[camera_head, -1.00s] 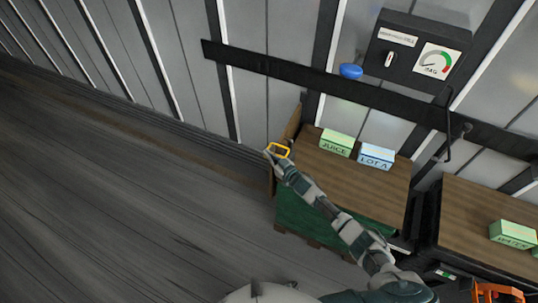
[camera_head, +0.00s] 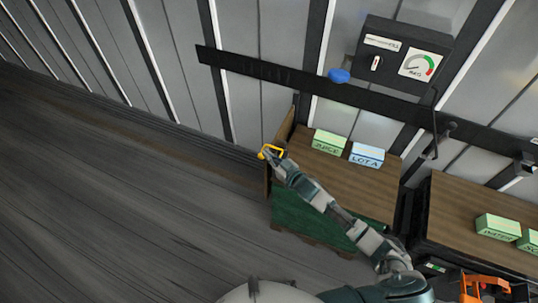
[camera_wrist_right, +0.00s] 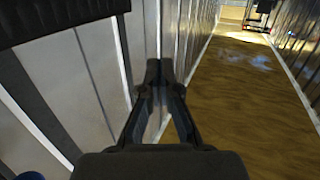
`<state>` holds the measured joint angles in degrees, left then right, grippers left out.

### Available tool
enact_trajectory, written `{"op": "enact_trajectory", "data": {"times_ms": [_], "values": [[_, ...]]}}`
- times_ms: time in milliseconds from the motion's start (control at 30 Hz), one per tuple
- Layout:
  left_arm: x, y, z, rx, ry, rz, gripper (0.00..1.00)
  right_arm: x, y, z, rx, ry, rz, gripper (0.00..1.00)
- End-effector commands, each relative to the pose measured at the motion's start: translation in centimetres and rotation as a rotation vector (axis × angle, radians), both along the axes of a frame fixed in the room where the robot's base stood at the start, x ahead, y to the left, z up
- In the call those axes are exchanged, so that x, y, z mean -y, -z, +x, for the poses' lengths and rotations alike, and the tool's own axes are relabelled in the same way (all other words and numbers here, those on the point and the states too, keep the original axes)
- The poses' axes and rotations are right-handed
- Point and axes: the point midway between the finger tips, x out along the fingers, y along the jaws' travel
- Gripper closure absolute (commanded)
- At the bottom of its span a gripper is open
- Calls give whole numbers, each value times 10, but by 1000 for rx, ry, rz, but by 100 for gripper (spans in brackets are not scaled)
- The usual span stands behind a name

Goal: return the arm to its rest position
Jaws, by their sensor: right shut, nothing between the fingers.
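My right arm reaches from the bottom right up to the left end of the wooden-topped stand (camera_head: 367,192). My right gripper (camera_head: 270,153) is at the stand's upper left corner, where a yellow loop shows; I cannot tell whether the loop belongs to it. In the right wrist view the gripper's dark fingers (camera_wrist_right: 160,80) meet at their tips, with nothing between them. My left gripper is not in view.
A green JUICE box (camera_head: 329,142) and a blue-white LOT A box (camera_head: 367,155) sit on the stand. A second wooden top (camera_head: 465,210) bears green boxes. A gauge panel (camera_head: 402,55) and dark rail (camera_head: 290,75) are on the wall. Floor at left is clear.

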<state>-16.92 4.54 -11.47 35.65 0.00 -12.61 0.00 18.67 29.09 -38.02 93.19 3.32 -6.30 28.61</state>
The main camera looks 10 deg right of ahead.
Motion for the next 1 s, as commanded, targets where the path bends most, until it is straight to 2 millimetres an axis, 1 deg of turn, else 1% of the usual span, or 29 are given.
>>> {"op": "enact_trajectory", "data": {"times_ms": [233,533,567,633,667,767,800,867,900,967,1000], "values": [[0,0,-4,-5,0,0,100,2,0,0,-2,0,1,100],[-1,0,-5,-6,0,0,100,2,0,0,-2,1,1,100],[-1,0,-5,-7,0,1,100,2,2,0,-4,2,0,100],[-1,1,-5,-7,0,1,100,6,14,0,-19,15,-7,100],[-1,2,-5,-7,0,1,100,9,23,0,-32,26,-13,100],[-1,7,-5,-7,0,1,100,26,74,-4,-103,81,-45,100],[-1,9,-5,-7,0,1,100,35,102,-8,-142,109,-62,100],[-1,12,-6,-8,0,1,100,50,148,-19,-210,153,-95,100],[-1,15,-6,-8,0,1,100,61,180,-29,-257,180,-117,100],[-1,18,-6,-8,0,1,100,75,225,-48,-329,217,-150,100],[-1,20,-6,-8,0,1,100,84,254,-63,-378,238,-174,100]]}}
